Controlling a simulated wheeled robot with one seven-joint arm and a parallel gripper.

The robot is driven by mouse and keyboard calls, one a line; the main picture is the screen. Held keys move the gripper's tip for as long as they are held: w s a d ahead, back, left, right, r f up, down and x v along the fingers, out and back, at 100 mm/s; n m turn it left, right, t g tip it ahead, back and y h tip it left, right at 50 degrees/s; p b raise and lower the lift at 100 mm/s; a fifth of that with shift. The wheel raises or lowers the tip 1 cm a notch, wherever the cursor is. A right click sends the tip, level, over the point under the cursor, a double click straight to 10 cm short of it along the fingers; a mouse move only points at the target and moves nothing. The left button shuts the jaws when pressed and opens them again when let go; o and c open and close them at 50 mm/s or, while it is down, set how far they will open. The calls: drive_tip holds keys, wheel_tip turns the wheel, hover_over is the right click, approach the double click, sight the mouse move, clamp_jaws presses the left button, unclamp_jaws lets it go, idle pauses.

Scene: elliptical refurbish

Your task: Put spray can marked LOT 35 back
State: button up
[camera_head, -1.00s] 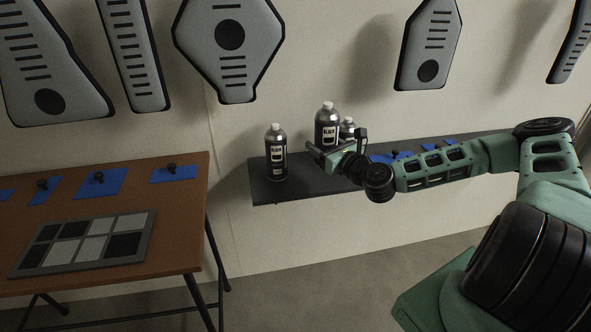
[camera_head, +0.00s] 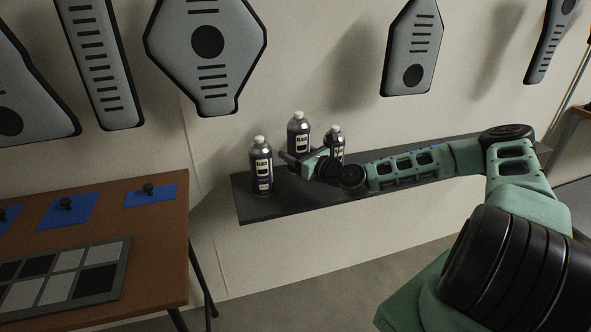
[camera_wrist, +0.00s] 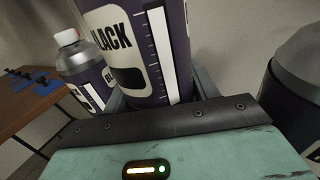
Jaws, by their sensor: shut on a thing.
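My gripper (camera_head: 307,158) is shut on a dark spray can with a pale BLACK label (camera_head: 298,135), above or on the shelf between two other cans. That held can fills the middle of the wrist view (camera_wrist: 140,50), with the jaws around its lower body; its base is hidden. A second can (camera_head: 261,168) stands upright at the shelf's left end and shows at left in the wrist view (camera_wrist: 88,75). A third can (camera_head: 336,142) stands just right of my gripper, partly hidden by it. No LOT number is legible on any can.
The dark wall shelf (camera_head: 285,205) runs right behind my arm. A brown table (camera_head: 160,235) at left holds blue mats with black knobs (camera_head: 70,208) and a framed tile board (camera_head: 70,275). Grey panels (camera_head: 207,55) hang on the wall above.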

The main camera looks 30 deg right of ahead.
drive_tip(key=shift+f, duration=2.65)
drive_tip(key=shift+f+b, duration=0.15)
drive_tip(key=shift+b, duration=0.2)
drive_tip(key=o, duration=1.4)
drive_tip(key=shift+r, duration=0.2)
drive_tip(key=b+v, duration=0.1)
drive_tip(key=v, duration=1.1)
drive_tip(key=shift+f, duration=0.1)
